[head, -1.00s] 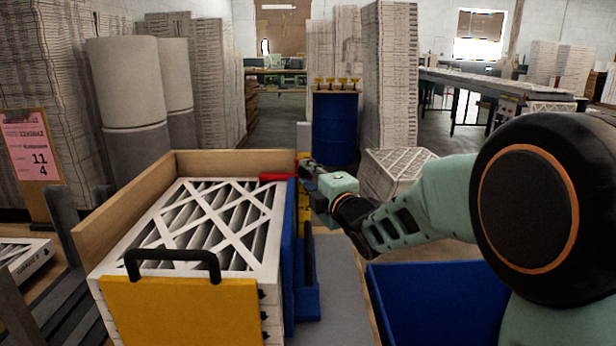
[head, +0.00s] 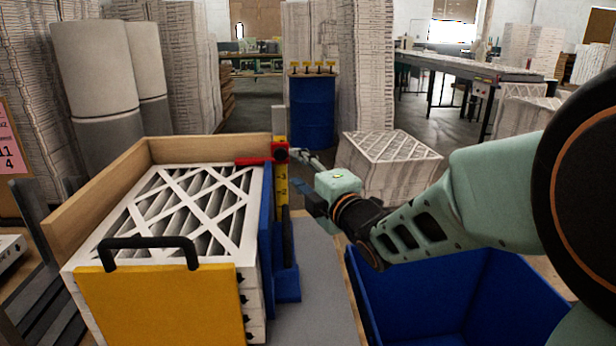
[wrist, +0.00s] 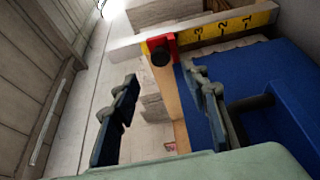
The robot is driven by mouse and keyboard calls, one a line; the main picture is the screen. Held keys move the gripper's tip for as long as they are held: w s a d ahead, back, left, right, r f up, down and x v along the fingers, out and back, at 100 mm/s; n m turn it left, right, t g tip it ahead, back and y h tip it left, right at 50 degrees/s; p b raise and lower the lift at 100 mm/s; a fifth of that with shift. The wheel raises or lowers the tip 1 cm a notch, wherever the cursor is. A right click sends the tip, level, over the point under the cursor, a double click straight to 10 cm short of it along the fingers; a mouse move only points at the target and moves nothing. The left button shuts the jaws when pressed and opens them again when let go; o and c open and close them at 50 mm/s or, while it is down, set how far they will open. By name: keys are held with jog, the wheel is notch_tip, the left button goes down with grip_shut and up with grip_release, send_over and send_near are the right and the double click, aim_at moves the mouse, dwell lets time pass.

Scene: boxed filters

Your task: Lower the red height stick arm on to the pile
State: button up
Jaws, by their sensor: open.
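The height stick (head: 281,190) is an upright yellow scale with black numbers, behind the right side of the pile. Its red slider block (head: 281,153) has a black knob, and the red arm (head: 255,161) points left over the pile's far edge. I cannot tell whether the arm touches the pile (head: 180,210), a stack of white-framed pleated filters. My gripper (head: 308,172) is open and empty, just right of the stick. In the wrist view the fingers (wrist: 162,80) are spread, with the red block (wrist: 173,42) and black knob (wrist: 160,53) beyond the tips, between them.
The pile sits between a wooden wall (head: 75,205), a blue side plate (head: 267,240) and a yellow front plate (head: 160,305) with a black handle. A blue bin (head: 440,300) lies below my arm. A filter stack (head: 385,175) stands behind the gripper.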

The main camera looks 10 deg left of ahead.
aim_at(281, 153)
jog(key=v, duration=0.4)
jog(key=shift+w+a, duration=0.15)
jog(key=x, duration=1.1)
jog(key=shift+w+a, duration=0.25)
jog(key=shift+w, duration=0.05)
jog(key=shift+w+r+p, duration=0.1)
jog(key=shift+r+p, duration=0.05)
jog(key=shift+p, duration=0.2)
jog(key=shift+r, duration=0.1)
